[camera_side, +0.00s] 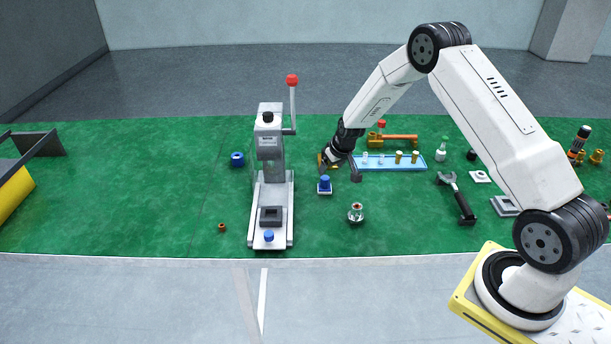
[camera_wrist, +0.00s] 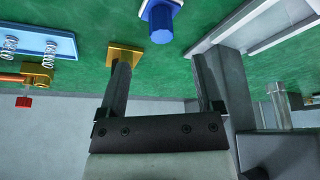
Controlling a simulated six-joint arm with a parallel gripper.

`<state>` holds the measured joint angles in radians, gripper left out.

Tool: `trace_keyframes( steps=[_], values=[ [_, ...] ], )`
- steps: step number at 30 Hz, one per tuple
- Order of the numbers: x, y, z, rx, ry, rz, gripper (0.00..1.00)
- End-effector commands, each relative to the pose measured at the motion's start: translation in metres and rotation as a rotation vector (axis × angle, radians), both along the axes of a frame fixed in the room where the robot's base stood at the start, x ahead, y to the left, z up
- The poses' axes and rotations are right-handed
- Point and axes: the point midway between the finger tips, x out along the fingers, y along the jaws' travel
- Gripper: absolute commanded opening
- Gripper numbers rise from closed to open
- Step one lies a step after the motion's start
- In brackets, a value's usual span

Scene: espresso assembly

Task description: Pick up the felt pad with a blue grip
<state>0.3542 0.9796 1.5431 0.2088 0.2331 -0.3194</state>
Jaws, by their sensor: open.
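The felt pad with a blue grip (camera_side: 324,184) appears to be the small blue block on a pale square base, standing on the green mat just in front of my gripper (camera_side: 338,168). In the wrist view, the blue grip (camera_wrist: 162,20) shows at the top centre, beyond my fingertips and apart from them. My gripper (camera_wrist: 160,75) is open, with nothing between its fingers. A gold square piece (camera_wrist: 125,56) lies at the tip of the left finger in the wrist view; I cannot tell if they touch.
A lever press (camera_side: 270,180) with a red knob stands left of the gripper. A light-blue tray (camera_side: 385,168) with springs and brass pegs lies to the right. A silver-and-brass fitting (camera_side: 355,213) and a wrench-like tool (camera_side: 456,198) are nearby.

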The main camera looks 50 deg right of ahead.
Motion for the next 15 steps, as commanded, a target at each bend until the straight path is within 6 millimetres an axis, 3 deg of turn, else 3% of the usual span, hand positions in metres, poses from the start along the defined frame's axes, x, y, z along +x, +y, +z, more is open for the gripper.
trace_keyframes(
  steps=[15],
  values=[
    [0.009, -0.001, -0.024, 0.0, 0.001, 0.0, 0.84]
  ],
)
